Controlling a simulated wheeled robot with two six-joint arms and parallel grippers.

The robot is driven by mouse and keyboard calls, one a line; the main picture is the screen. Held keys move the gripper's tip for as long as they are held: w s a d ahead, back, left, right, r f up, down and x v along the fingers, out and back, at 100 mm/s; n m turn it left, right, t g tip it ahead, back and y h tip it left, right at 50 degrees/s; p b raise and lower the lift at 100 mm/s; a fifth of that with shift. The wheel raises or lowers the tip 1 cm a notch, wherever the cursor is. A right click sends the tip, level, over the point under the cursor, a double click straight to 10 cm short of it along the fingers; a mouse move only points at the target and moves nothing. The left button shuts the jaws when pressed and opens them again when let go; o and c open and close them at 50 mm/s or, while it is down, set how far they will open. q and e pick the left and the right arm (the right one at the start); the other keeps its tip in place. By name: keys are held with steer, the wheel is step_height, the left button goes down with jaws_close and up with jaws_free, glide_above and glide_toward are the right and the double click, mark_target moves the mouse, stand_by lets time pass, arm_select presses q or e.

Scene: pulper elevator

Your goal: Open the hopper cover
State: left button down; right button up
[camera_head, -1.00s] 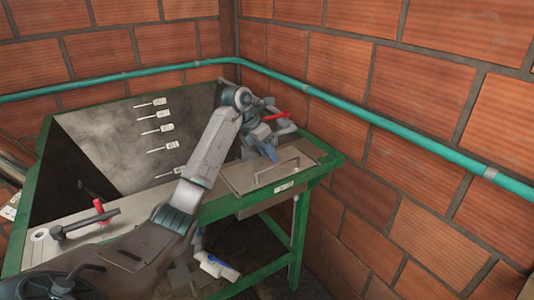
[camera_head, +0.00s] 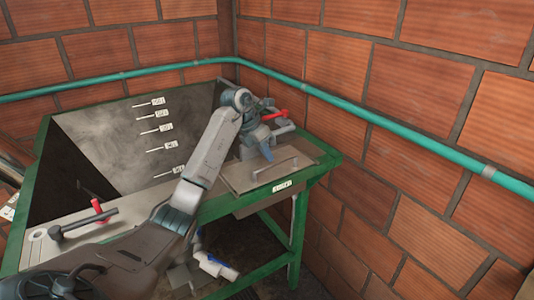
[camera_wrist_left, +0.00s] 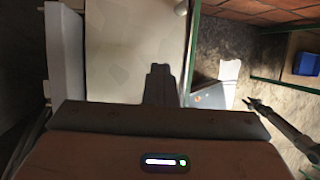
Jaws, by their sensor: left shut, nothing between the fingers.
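My left gripper (camera_head: 267,151) is at the plate's far left edge, pointing down, shut and empty. Whether it touches the plate cannot be told. In the left wrist view the dark shut fingers (camera_wrist_left: 160,84) show over a pale surface (camera_wrist_left: 125,45), probably the plate. My right gripper is not in view.
A large open grey hopper (camera_head: 125,145) with level marks stands at left. Brick walls and a teal pipe (camera_head: 380,124) close off the back and right. A blue-and-white object (camera_head: 215,265) lies below.

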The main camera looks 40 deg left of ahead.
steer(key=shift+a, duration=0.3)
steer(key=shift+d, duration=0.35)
arm_select(q)
steer(key=c, duration=2.1)
jaws_free()
